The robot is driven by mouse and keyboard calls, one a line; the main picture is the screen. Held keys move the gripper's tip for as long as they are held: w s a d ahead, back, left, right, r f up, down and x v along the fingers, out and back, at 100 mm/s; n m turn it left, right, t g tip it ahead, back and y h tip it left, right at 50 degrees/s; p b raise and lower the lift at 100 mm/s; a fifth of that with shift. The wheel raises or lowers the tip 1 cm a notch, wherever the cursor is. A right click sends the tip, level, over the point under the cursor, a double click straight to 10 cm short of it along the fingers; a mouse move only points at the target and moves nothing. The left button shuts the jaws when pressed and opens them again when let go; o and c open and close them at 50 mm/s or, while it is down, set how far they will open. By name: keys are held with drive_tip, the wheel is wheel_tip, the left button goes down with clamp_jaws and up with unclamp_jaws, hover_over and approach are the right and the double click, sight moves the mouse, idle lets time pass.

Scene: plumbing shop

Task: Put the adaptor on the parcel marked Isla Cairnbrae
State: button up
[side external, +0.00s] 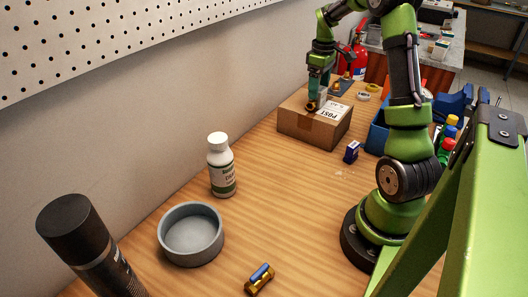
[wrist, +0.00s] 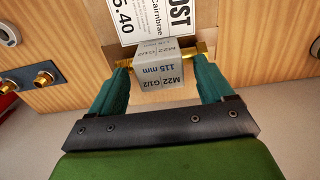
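The adaptor (wrist: 166,68) is a brass piece with a grey block marked "M22 G1/2" and "115 mm"; brass ends stick out on both sides. The parcel (side external: 302,130) is a brown cardboard box with a white label (wrist: 150,18) reading "POST" and "Cairnbrae"; the first name is not readable. In the side external view, my gripper (side external: 316,101) is low over the parcel's top, near its left part. Whether the adaptor touches the cardboard cannot be made out.
A small dark blue box (side external: 351,152) stands right of the parcel, near a blue bin (side external: 377,135). A white bottle (side external: 221,168), grey bowl (side external: 191,236), black canister (side external: 90,250) and another brass fitting with a blue part (side external: 259,279) stand nearer.

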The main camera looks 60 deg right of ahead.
wheel_tip(320, 180, up, 12)
drive_tip(key=w+a+r+m+t, duration=0.1)
drive_tip(key=a+r+t, duration=0.2)
drive_tip(key=a, duration=1.4)
drive_tip(key=s+a+f+m+t+y, duration=0.1)
drive_tip(key=s+a, duration=0.3)
drive_tip(key=a, duration=0.5)
drive_tip(key=s+a+f+m+t+y, duration=0.1)
drive_tip(key=s+a+f+m+t, duration=0.1)
drive_tip(key=a, duration=0.7)
drive_tip(key=s+f+t, duration=0.1)
drive_tip(key=s, duration=0.1)
drive_tip(key=shift+s+a+f, duration=0.15)
drive_tip(key=shift+s+f, duration=0.25)
